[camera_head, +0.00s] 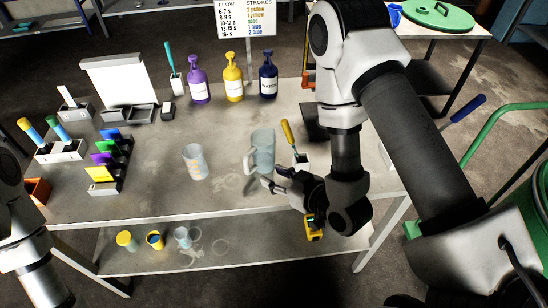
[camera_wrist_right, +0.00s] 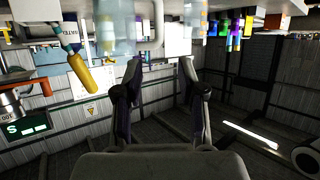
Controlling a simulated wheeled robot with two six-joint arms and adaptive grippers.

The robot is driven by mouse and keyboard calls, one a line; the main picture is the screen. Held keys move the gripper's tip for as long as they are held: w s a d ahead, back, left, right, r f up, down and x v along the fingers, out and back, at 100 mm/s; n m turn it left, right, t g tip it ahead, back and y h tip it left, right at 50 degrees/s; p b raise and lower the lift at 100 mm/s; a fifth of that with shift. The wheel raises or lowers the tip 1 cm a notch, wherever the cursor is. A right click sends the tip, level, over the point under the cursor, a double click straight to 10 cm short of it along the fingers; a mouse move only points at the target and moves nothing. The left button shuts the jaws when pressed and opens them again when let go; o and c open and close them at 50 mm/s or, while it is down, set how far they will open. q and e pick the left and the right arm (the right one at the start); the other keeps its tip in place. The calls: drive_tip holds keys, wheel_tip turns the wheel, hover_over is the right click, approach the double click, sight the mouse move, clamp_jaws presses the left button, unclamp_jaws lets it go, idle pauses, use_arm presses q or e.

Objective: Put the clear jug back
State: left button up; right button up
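The clear jug (camera_head: 264,147) stands upright at the right middle of the table in the head view, its handle towards the left. My right gripper (camera_head: 270,181) is just in front of it, near its base. In the right wrist view the two fingers of my right gripper (camera_wrist_right: 160,72) are spread apart with nothing between them. The jug (camera_wrist_right: 114,32) shows there at the top, above the left finger, with its handle (camera_wrist_right: 153,25) above the gap. Whether a fingertip touches the jug cannot be told. My left arm shows at the left edge; its gripper is out of view.
A clear measuring cup (camera_head: 195,162) stands left of the jug. A yellow-handled tool (camera_head: 288,133) is close behind the jug's right side. Purple (camera_head: 198,86), yellow (camera_head: 233,84) and navy (camera_head: 267,82) bottles stand at the back. Several small cups are on the lower shelf (camera_head: 225,255). The table's front middle is clear.

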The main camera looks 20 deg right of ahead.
drive_tip(key=shift+s+f, duration=0.1)
drive_tip(key=shift+s, duration=0.05)
drive_tip(key=s+d+f+m+g+h, duration=0.2)
drive_tip(key=s+f+g, duration=0.4)
drive_tip(key=s+f, duration=0.3)
drive_tip(key=s+d+f+m+g+h, duration=0.2)
drive_tip(key=s+d+f+g, duration=0.2)
drive_tip(key=s+f, duration=0.5)
drive_tip(key=s+g, duration=0.2)
drive_tip(key=shift+s+d+f+m+g+h, duration=0.2)
drive_tip(key=shift+s+f+m+g+h, duration=0.1)
drive_tip(key=shift+s+h, duration=0.1)
